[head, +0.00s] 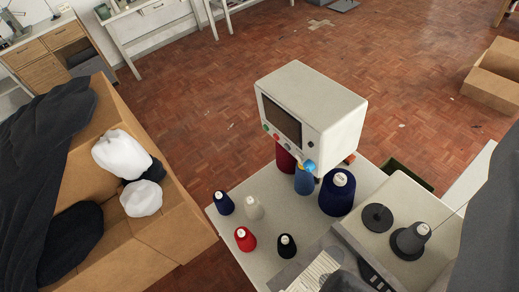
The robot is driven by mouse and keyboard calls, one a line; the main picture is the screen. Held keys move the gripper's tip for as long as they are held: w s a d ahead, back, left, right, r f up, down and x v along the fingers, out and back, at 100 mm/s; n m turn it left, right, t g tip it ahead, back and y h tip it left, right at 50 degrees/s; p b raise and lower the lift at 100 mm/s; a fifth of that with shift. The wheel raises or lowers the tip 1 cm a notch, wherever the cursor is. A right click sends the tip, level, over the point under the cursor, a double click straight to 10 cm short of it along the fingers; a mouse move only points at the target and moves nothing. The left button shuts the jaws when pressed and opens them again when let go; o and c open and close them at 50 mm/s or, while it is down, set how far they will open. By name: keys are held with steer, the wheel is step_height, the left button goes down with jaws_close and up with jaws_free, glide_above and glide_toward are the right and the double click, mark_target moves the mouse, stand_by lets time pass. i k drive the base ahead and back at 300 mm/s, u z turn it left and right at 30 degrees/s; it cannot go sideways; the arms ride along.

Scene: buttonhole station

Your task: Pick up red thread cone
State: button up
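A small red thread cone (245,240) with a pale top stands upright near the front left edge of the light table (232,228). A white cone (254,208) and a small navy cone (224,204) stand behind it, and a black cone (287,246) stands to its right. A larger dark red cone (284,160) stands farther back, its top hidden by the white control box (312,105). I make out no gripper fingers in the head view, and nothing is seen touching the small red cone.
A grey cone (411,241) stands on the machine at right. A cardboard box (185,215) with dark and white bundles is at left. Bare floor separates box and table.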

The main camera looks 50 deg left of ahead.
mark_target(247, 242)
steer(key=z, duration=0.3)
steer(key=k, duration=1.4)
steer(key=u, duration=0.85)
steer(key=i, duration=0.5)
